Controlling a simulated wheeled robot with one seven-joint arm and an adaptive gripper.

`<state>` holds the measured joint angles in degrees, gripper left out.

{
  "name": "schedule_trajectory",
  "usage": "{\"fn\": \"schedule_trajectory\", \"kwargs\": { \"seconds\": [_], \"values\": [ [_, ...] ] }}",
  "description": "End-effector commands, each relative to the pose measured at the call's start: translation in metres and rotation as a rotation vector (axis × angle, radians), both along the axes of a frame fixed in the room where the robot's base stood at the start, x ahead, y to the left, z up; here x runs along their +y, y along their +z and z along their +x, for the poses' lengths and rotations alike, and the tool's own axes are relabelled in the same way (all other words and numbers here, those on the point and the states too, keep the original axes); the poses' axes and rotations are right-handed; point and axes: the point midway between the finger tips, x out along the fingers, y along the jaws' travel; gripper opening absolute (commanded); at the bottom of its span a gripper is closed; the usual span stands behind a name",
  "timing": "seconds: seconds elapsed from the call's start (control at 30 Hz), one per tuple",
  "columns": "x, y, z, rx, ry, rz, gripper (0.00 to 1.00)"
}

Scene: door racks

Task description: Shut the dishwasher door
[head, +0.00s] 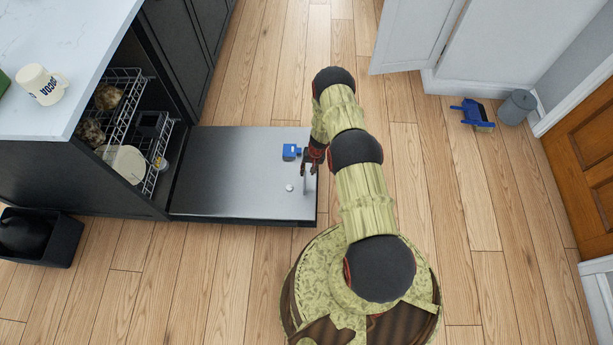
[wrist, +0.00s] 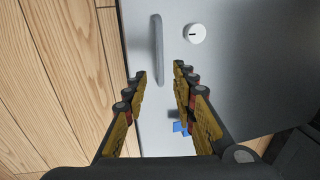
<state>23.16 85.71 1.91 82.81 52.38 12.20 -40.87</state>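The dishwasher door (head: 235,170) is a grey metal panel folded down open, lying flat low above the floor in the head view; it also fills much of the wrist view (wrist: 240,75). A bar handle (head: 306,183) stands near its outer right edge and shows in the wrist view (wrist: 158,50). A white round knob (wrist: 194,33) is beside the handle. My gripper (head: 311,158) is over the door's outer end by the handle. In the wrist view its fingers (wrist: 160,72) are open and empty, with the handle ahead between the fingertips; contact cannot be told.
A small blue item (head: 291,152) lies on the door near my gripper. Racks (head: 125,105) with dishes sit inside the cabinet. A black bin (head: 40,240) is at lower left. A blue dustpan (head: 472,112) and grey bin (head: 517,106) are far right.

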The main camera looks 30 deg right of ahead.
Motion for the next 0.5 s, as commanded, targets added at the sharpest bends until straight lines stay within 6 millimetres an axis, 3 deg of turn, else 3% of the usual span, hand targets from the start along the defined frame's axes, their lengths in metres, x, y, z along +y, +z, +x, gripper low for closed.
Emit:
{"fn": "schedule_trajectory", "kwargs": {
  "seconds": [0.03,0.23,0.5],
  "values": [
    [0.003,-0.013,-0.001,0.003,0.001,0.002,0.27],
    [0.007,-0.044,0.002,0.003,0.002,0.002,0.27],
    [0.01,-0.063,0.005,0.001,-0.001,0.002,0.27]
  ]
}}
